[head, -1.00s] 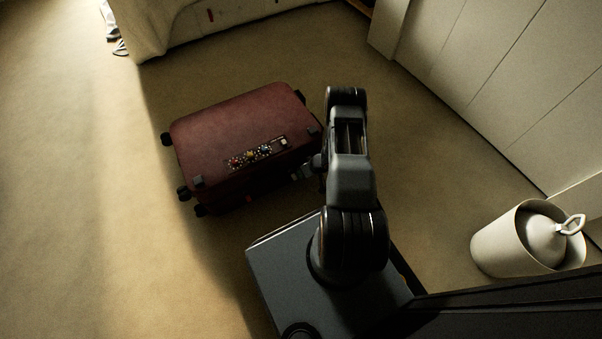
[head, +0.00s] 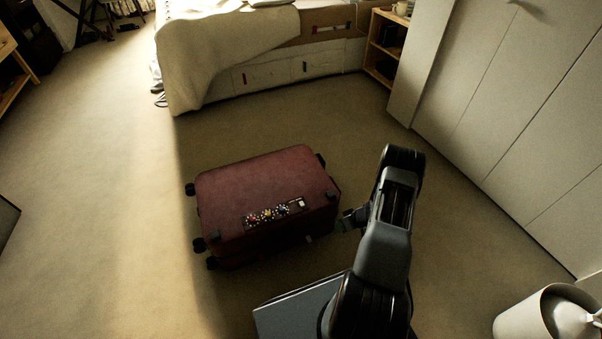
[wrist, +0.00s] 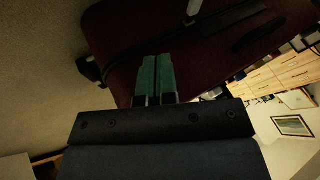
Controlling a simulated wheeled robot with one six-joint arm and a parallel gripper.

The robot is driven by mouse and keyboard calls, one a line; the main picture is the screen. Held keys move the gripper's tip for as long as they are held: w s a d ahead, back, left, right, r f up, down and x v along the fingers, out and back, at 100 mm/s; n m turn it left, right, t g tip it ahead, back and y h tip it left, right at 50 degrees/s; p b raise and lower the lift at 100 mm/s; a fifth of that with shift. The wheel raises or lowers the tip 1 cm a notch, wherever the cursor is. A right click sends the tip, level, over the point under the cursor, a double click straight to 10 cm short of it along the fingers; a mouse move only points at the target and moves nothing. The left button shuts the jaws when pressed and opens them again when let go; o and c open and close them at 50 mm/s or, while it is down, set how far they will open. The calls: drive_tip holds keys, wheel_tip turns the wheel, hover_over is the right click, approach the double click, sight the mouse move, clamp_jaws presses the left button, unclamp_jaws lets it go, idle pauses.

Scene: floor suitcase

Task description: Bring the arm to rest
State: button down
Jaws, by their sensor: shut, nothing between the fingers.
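My gripper (wrist: 155,78) shows in the wrist view with its two green fingertips together and nothing between them. In the head view it is partly hidden beside my arm, close to the right end of the suitcase; I cannot tell if it touches. The dark red suitcase (head: 262,188) lies flat on the carpet, with a row of colourful decorations on its near edge and black wheels on its left. Its dark red side (wrist: 120,35) fills the upper part of the wrist view, just beyond the fingertips.
A bed (head: 210,60) with a pale cover stands at the back, beside a wooden shelf (head: 385,45). White wardrobe doors (head: 500,100) line the right. A pale bin (head: 530,318) stands at the lower right. Open carpet lies left of the suitcase.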

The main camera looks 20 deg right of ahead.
drive_tip(key=shift+r, duration=0.1)
